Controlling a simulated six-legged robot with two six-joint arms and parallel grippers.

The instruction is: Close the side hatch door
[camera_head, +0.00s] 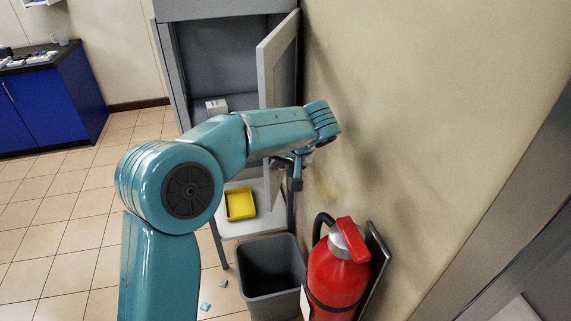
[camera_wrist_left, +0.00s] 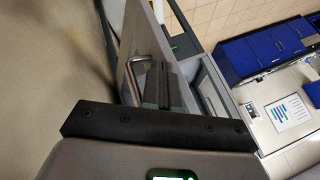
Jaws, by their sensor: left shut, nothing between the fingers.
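The side hatch door (camera_head: 278,62) is a pale grey panel hinged on the right of a grey cabinet (camera_head: 226,13). It stands open, swung outward near the wall, and the cabinet's inside shows. In the left wrist view the door (camera_wrist_left: 138,28) is edge-on with a metal bar handle (camera_wrist_left: 137,58). My left gripper (camera_head: 283,163) is in front of the door's lower part, partly hidden by my teal arm. In the left wrist view its fingers (camera_wrist_left: 162,72) are shut and empty, close beside the handle; I cannot tell whether they touch it. My right gripper is not in view.
A small white box (camera_head: 216,106) sits inside the cabinet. Below are a yellow tray (camera_head: 240,204) on a white shelf, a grey bin (camera_head: 272,272) and a red fire extinguisher (camera_head: 336,272). The wall (camera_head: 420,110) is close on the right. Tiled floor lies open at left.

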